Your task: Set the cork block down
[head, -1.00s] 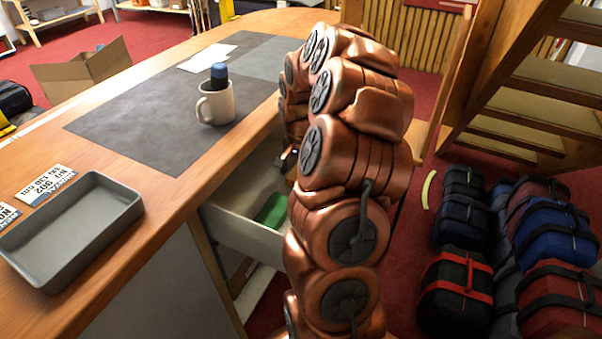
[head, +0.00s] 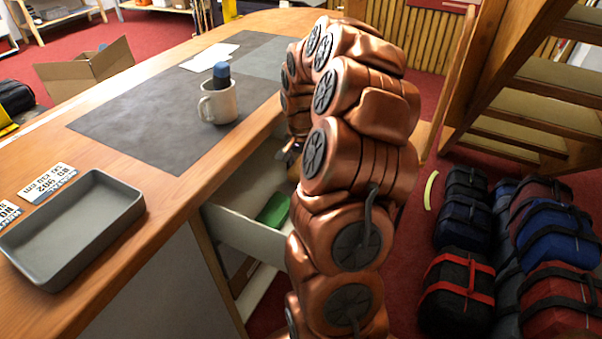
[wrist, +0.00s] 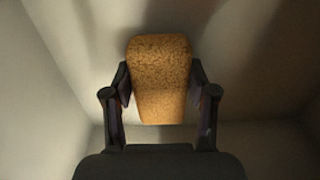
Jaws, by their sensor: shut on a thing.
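The cork block (wrist: 160,75) is tan and speckled. In the wrist view it sits between the two dark fingers of my gripper (wrist: 160,92), which is shut on it. Pale drawer walls and floor surround the block in that view. I cannot tell whether the block touches the drawer floor. In the head view my gripper (head: 292,150) is mostly hidden behind my copper arm, at the open drawer (head: 240,232) under the bench top. The block is not clear in the head view.
A green object (head: 273,210) lies in the drawer. On the bench (head: 150,215) are a grey tray (head: 75,235), a dark mat (head: 150,125) and a mug (head: 218,103) with a blue-topped item in it. Several bags (head: 540,240) lie on the floor at right.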

